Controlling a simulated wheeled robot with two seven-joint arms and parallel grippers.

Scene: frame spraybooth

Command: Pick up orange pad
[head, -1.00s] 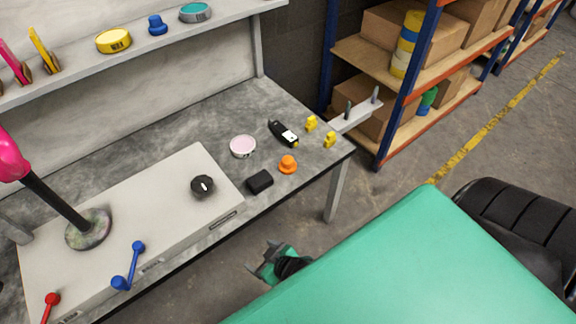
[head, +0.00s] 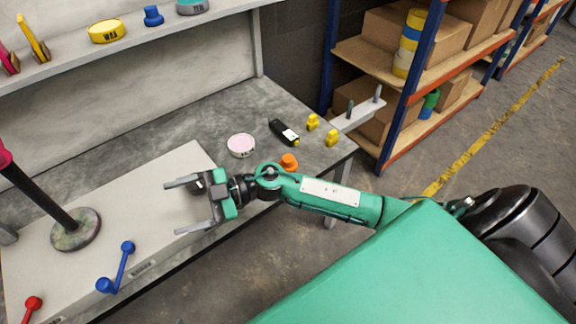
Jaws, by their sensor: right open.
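The orange pad (head: 289,160) is a small rounded orange piece with a raised top. It stands on the grey bench (head: 225,115) near its right front edge. My right arm passes just in front of it, and its lower edge is partly covered. My right gripper (head: 172,208) is open and empty above the pale box top, well to the left of the orange pad, with its fingers pointing left. My left gripper is not in view.
A pink round tin (head: 241,145), a black device (head: 283,132) and two yellow pieces (head: 331,137) stand near the pad. A pale box (head: 150,240) with blue (head: 119,268) and red (head: 32,304) levers fills the bench's left. A shelf (head: 130,45) runs above.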

